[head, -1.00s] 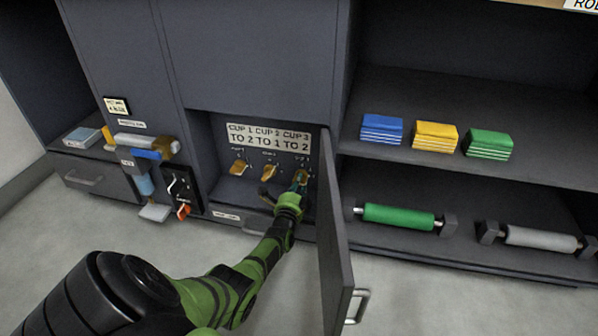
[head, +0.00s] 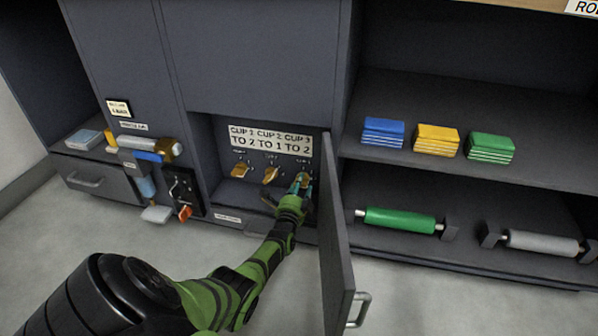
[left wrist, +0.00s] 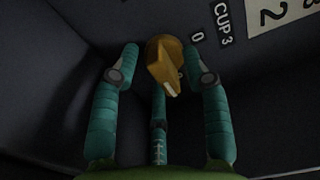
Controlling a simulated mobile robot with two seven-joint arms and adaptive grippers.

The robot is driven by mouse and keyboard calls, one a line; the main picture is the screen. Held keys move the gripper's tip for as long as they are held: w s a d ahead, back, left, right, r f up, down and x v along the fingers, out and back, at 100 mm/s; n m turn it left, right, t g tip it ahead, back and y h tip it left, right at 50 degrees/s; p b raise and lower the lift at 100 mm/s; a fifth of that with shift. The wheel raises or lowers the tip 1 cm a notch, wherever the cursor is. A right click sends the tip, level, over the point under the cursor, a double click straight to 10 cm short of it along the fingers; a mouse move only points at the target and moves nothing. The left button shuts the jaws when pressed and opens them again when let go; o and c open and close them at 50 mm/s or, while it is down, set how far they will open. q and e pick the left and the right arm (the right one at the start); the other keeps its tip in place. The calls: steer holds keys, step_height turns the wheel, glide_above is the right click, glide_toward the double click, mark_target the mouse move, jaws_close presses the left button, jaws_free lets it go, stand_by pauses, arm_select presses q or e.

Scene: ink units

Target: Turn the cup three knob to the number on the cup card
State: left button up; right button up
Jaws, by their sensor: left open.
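The cup card (head: 270,140) is on the back wall of an open cabinet bay and reads CUP 1 TO 2, CUP 2 TO 1, CUP 3 TO 2. The cup three knob (head: 303,180) is the rightmost of three gold knobs below it. In the left wrist view the knob (left wrist: 166,62) has a raised grip bar, with a 0 and the label CUP 3 (left wrist: 224,24) beside it. My left gripper (head: 302,189) is at this knob, its teal fingers spread open on both sides with visible gaps. Its exact setting is unclear. My right gripper is out of view.
The cup one knob (head: 241,170) and cup two knob (head: 271,174) are to the left. An open cabinet door (head: 336,240) stands close to the right of my left arm. A panel with an orange-handled lever (head: 184,212) is left of the bay.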

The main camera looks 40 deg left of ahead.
arm_select(q)
steer(key=shift+s+d, duration=0.1)
steer(key=v, duration=1.1)
steer(key=shift+s, duration=0.4)
steer(key=shift+d, duration=0.1)
